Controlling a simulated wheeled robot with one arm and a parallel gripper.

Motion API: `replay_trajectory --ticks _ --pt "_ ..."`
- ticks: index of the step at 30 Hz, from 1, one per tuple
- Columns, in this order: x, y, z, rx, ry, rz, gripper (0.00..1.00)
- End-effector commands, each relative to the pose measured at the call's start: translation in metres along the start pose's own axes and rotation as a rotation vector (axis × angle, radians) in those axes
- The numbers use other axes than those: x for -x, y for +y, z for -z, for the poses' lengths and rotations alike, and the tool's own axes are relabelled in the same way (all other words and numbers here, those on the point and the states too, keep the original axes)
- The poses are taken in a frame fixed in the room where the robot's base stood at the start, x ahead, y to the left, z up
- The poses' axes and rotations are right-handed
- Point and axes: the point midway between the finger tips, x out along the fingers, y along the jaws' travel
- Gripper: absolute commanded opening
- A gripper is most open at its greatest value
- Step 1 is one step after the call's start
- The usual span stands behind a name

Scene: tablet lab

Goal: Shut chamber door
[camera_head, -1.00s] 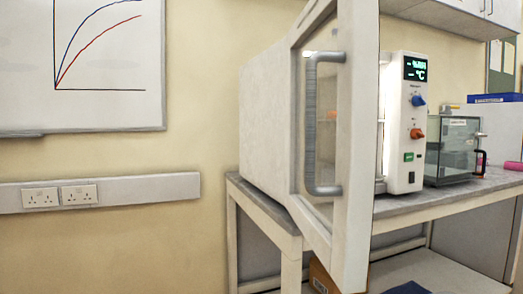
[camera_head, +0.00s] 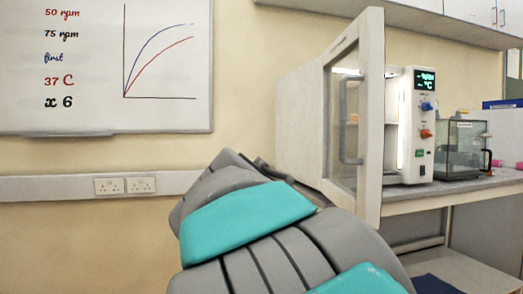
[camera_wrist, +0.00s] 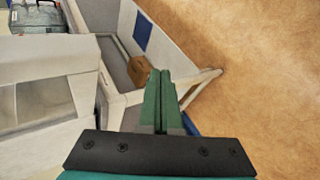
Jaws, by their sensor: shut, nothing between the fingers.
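The chamber (camera_head: 300,120) is a white cabinet on the bench. Its door (camera_head: 369,115) is a white frame with a glass pane, and it stands open, swung out toward me. A grey vertical handle (camera_head: 344,125) is on the door. The lit interior shows between the door and the control panel (camera_head: 420,125). My gripper (camera_wrist: 158,78) shows in the wrist view with its green fingers together and nothing between them. A white panel with a window (camera_wrist: 45,104) lies to its left, apart from the fingers. The gripper itself is hidden in the head view, where my arm rises in front.
The bench (camera_head: 450,189) carries a glass tank (camera_head: 460,148) right of the chamber. A cardboard box (camera_wrist: 140,70) sits low under the bench. Tan floor (camera_wrist: 260,80) is clear at the right of the wrist view. A whiteboard (camera_head: 60,60) and sockets (camera_head: 125,186) are on the wall.

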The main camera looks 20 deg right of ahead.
Motion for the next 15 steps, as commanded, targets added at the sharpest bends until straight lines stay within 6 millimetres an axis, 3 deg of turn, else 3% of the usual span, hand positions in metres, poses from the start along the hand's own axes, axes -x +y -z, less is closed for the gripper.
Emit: replay_trajectory --ticks 8,11,15 --pt "0.046 0.056 0.025 -0.003 -0.009 -0.205 0.0" --pt "0.076 0.077 0.038 -0.005 -0.015 -0.309 0.0" --pt "0.136 0.103 0.059 -0.019 -0.01 -0.48 0.0"
